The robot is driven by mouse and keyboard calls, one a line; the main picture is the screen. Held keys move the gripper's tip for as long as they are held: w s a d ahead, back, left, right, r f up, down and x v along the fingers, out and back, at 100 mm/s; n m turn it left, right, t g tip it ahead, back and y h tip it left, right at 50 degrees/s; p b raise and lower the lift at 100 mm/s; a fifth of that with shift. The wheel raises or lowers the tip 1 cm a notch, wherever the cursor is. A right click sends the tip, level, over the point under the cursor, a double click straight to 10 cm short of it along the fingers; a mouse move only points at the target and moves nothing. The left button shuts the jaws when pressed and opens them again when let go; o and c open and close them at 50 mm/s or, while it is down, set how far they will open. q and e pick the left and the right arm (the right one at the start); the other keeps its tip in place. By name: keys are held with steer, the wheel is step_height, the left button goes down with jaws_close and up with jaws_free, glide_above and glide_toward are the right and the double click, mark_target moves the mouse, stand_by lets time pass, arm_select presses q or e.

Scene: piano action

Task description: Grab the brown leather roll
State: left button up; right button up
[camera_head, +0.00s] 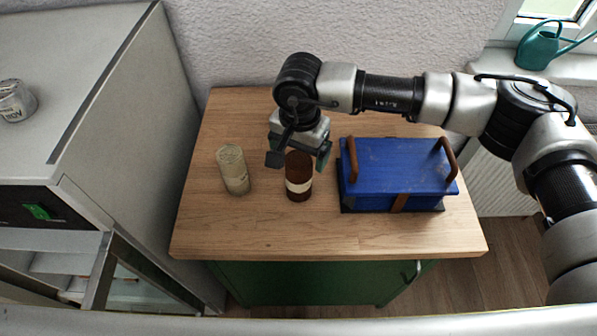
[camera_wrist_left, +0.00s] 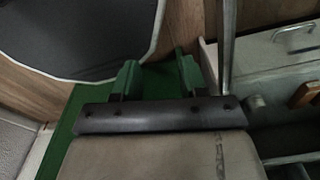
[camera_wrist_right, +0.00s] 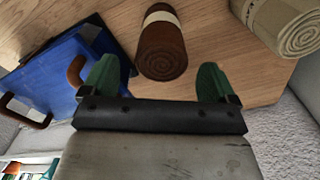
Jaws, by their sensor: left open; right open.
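The brown leather roll (camera_head: 299,178) stands on the wooden table with a pale band around it. In the right wrist view the roll (camera_wrist_right: 162,50) shows its spiral end, ahead of and between my green fingertips. My right gripper (camera_head: 300,157) is open and empty above and behind the roll in the head view, hiding part of its top edge. The right gripper also shows in its own wrist view (camera_wrist_right: 160,82). My left gripper (camera_wrist_left: 157,78) is open with nothing between its fingers; it shows only in the left wrist view, away from the roll.
A beige roll (camera_head: 233,170) stands left of the brown one. A blue box (camera_head: 395,168) with brown handles sits close on the right. The wooden tabletop (camera_head: 330,235) is clear in front. A grey cabinet (camera_head: 140,130) stands left, and a wall is behind.

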mark_target(298, 160)
steer(key=shift+f, duration=0.3)
step_height(298, 160, down, 4)
steer(key=shift+a+r+p, duration=0.15)
steer(key=shift+r+p, duration=0.05)
steer(key=shift+p, duration=1.05)
steer(key=shift+f, duration=0.65)
steer(key=shift+c, duration=0.8)
steer(key=c, duration=0.9)
arm_select(q)
steer(key=r, duration=0.1)
steer(key=w+r, duration=0.1)
steer(key=shift+w+r, duration=0.3)
steer(key=shift+r, duration=0.1)
